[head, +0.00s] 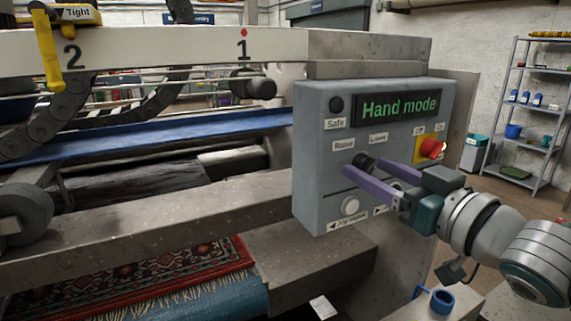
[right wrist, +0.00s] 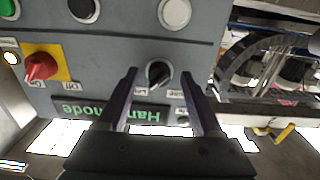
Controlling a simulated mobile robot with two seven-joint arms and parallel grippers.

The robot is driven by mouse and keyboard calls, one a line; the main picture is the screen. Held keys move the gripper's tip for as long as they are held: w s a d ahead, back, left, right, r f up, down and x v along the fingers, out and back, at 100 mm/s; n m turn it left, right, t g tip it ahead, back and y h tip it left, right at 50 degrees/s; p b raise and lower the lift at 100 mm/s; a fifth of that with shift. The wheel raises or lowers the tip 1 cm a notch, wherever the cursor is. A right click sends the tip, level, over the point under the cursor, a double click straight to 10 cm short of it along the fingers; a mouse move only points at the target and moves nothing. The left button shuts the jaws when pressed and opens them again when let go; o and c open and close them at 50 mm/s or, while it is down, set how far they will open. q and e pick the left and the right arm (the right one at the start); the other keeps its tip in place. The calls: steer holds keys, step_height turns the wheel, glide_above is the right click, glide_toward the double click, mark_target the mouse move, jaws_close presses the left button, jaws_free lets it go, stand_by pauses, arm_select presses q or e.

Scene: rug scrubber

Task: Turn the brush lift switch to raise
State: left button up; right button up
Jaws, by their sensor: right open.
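The brush lift switch is a black knob (head: 364,161) below the Raise label (head: 343,145) and Lower label (head: 378,137) on the grey control panel (head: 312,130). My right gripper (head: 363,168) is open at the panel, with its purple fingers either side of the knob. In the right wrist view the knob (right wrist: 158,72) sits between the open fingertips (right wrist: 158,78), with a visible gap on each side. The panel's display (head: 400,107) reads "Hand mode". My left gripper is not in view.
A red switch on a yellow plate (head: 431,149) is right of the knob. A white jog button (head: 349,206) is below. A grey beam (head: 160,215) and a patterned rug (head: 150,268) are left. A blue cup (head: 441,300) stands low, under my right arm.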

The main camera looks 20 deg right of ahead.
steer(key=shift+w, duration=0.15)
steer(key=shift+c, duration=0.3)
jaws_close()
